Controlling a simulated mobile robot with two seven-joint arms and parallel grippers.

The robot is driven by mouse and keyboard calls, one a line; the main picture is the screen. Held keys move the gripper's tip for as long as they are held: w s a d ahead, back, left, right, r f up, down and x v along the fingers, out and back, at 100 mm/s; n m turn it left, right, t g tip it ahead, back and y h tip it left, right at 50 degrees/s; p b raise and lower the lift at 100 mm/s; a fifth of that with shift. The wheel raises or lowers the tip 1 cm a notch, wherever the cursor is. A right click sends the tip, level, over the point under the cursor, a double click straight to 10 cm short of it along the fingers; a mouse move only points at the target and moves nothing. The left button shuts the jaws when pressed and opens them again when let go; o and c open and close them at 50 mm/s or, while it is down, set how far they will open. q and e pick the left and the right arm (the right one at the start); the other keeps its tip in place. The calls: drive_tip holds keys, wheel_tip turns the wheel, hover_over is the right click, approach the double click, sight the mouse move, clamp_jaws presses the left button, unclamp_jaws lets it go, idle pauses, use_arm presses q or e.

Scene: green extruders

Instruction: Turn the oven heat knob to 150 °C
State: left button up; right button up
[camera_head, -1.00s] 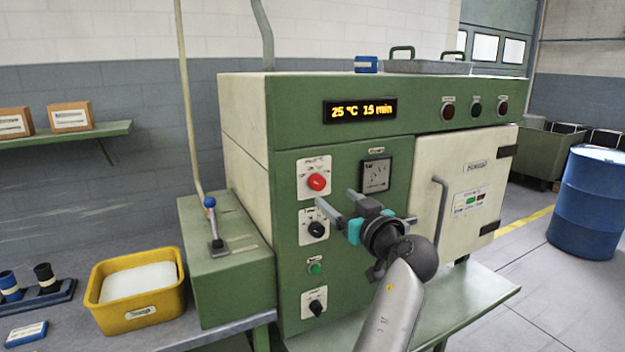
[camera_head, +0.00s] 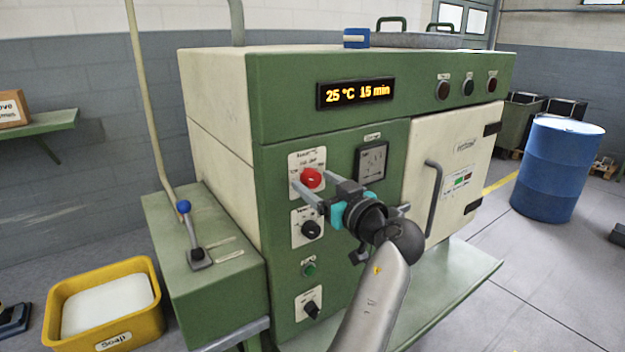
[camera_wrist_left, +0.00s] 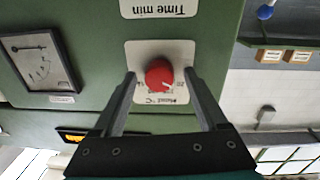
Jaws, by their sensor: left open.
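The red heat knob (camera_head: 312,178) is on a white plate on the green front panel of the oven (camera_head: 270,140). In the left wrist view the red knob (camera_wrist_left: 159,73) sits between the fingertips, with a pointer mark and an upside-down °C label. My left gripper (camera_head: 311,183) is open in front of the knob, one finger on each side of it; a gap shows between the fingers and the knob. The oven display (camera_head: 356,93) reads 25 °C 15 min. My right gripper is not in view.
A black time knob (camera_head: 311,229) sits below the red knob, with a green button (camera_head: 310,269) and another black knob (camera_head: 312,308) lower down. A gauge (camera_head: 372,162) and the cream door's handle (camera_head: 433,205) are to the right.

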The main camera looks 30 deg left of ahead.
use_arm(q)
drive_tip(key=shift+d, duration=0.1)
drive_tip(key=shift+c, duration=0.2)
clamp_jaws()
idle(0.4)
